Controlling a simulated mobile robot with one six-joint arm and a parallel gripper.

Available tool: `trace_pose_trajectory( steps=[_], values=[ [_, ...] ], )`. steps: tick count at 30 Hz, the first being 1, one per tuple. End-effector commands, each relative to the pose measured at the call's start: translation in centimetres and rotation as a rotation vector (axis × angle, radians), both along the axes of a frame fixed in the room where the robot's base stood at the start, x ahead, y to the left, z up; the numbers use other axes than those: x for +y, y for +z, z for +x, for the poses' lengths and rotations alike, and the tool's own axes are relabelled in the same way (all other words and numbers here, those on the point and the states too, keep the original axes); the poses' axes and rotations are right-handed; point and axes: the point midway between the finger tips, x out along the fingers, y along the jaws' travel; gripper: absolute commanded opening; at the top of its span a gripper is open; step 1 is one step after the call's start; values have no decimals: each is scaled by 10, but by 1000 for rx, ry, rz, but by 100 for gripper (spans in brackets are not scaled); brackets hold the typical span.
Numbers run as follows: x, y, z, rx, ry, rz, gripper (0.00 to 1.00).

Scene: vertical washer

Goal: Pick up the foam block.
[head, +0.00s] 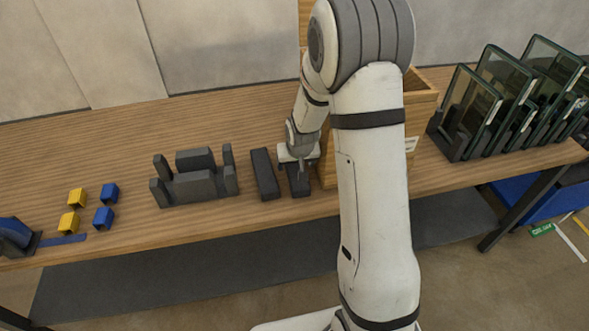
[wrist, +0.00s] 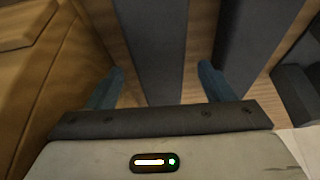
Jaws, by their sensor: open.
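Two dark grey blocks lie side by side on the wooden table in the head view. The right block (head: 299,184) is under my gripper (head: 298,164) and partly hidden by it; the left block (head: 264,174) lies just beside it. I cannot tell by look which one is the foam block. In the wrist view my gripper (wrist: 161,76) is open, with one blue finger on each side of the right block (wrist: 152,45). Gaps of table show between the fingers and this block. The left block (wrist: 254,40) is just beyond the right finger.
A wooden box (head: 420,102) stands close on the right; its wall (wrist: 45,75) is near the left finger in the wrist view. A dark holder (head: 190,190) stands left. Small yellow (head: 77,197) and blue (head: 110,193) blocks lie farther left. Glass panels (head: 470,105) stand far right.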

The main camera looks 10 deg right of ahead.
Motion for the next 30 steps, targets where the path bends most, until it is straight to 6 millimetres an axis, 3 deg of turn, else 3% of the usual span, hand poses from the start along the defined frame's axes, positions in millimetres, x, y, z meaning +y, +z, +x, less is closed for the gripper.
trace_pose_trajectory(
  steps=[6, 14, 30],
  values=[
    [-1, -21, 8, 2, -1, 0, 75],
    [-1, -23, 10, 0, -1, 0, 75],
    [-2, -23, 9, 0, -2, 0, 32]
  ],
)
